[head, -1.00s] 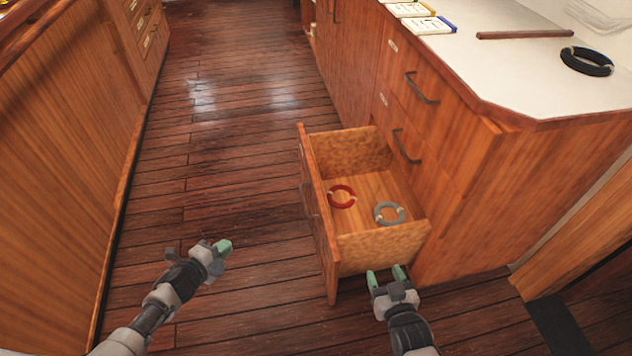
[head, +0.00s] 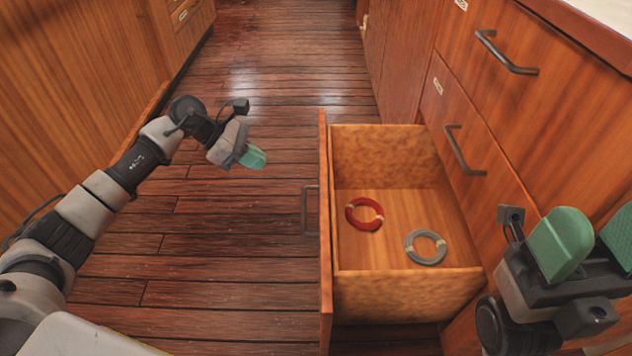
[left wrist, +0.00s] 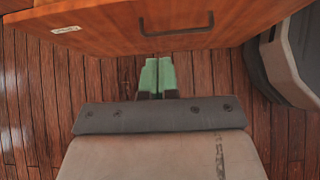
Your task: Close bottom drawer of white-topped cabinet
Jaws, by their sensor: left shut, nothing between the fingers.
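The bottom drawer (head: 400,300) of the white-topped cabinet (head: 510,110) stands pulled out, its wooden front (head: 325,230) facing left with a dark handle (head: 310,210). A red ring (head: 364,214) and a grey ring (head: 425,247) lie inside it. My left gripper (head: 252,157) is shut and empty, left of the drawer front and apart from it in the head view. In the left wrist view its green fingertips (left wrist: 157,75) point towards the drawer front (left wrist: 200,22) and its handle (left wrist: 176,32). My right gripper (head: 598,240) is open and empty by the cabinet's front, right of the drawer.
Another drawer with a handle (head: 465,150) above is shut. The white top (head: 605,12) shows only at the upper right corner. A wooden panel (head: 80,80) stands along the left. The plank floor (head: 230,220) between is clear.

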